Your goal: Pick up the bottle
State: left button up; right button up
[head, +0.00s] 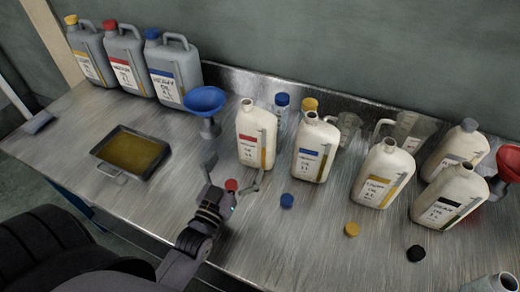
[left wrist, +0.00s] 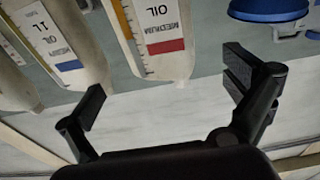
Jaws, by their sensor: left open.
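Several white oil bottles stand upright and uncapped on the metal bench. The one with the red label (head: 256,135) is nearest my left gripper (head: 236,174). Others have a blue label (head: 315,150), a yellow label (head: 383,175) and a black label (head: 450,198). My left gripper is open and empty, low over the bench just in front of the red-label bottle. In the left wrist view the red-label bottle (left wrist: 162,42) stands beyond and between the open fingers (left wrist: 165,92), apart from them. Which bottle is meant cannot be told. My right gripper is out of view.
Loose caps lie in front: red (head: 231,185), blue (head: 287,200), yellow (head: 352,229), black (head: 416,252). A blue funnel (head: 205,100) stands left of the bottles, a red funnel (head: 508,163) far right. An oil tray (head: 132,152) and grey jugs (head: 175,70) are left.

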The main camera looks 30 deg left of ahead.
aim_at(251, 139)
pick_arm(q)
jog(key=w, duration=0.2)
jog(key=w+p, duration=0.1)
jog(key=w, duration=0.4)
jog(key=shift+a+r+p, duration=0.2)
jog(key=shift+r+p, duration=0.1)
jog(key=w+p, duration=0.1)
jog(key=w, duration=0.1)
jog(key=w+r, duration=0.1)
jog(key=w, duration=0.2)
jog(key=shift+w+p, duration=0.15)
jog(key=shift+p, duration=0.2)
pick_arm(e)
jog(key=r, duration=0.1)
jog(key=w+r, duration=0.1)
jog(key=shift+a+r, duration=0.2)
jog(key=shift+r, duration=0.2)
pick_arm(q)
jog(key=shift+c, duration=0.5)
jog(key=c, duration=1.6)
jog(key=shift+r, duration=0.15)
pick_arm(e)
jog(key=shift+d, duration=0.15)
